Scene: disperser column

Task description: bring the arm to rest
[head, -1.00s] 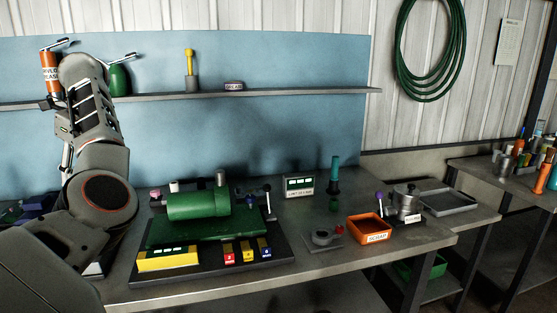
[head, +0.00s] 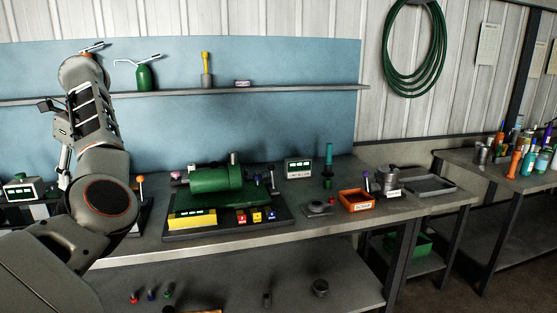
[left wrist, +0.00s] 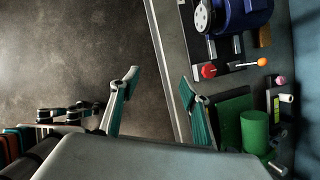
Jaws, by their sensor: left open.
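My left arm (head: 103,165) stands folded upward at the left of the head view, in front of the bench and the blue back panel. Its gripper cannot be made out there. In the left wrist view my left gripper (left wrist: 160,82) is open, its two teal-padded fingers apart with nothing between them. It hangs over the bench's edge, with floor (left wrist: 80,60) below on the left and bench top on the right. My right gripper is in neither view.
The bench holds a green machine (head: 215,180), an orange tray (head: 356,201) and a display box (head: 298,168). A blue machine (left wrist: 243,12) is close on the right in the wrist view. A shelf (head: 300,88) carries a green oil can (head: 147,77).

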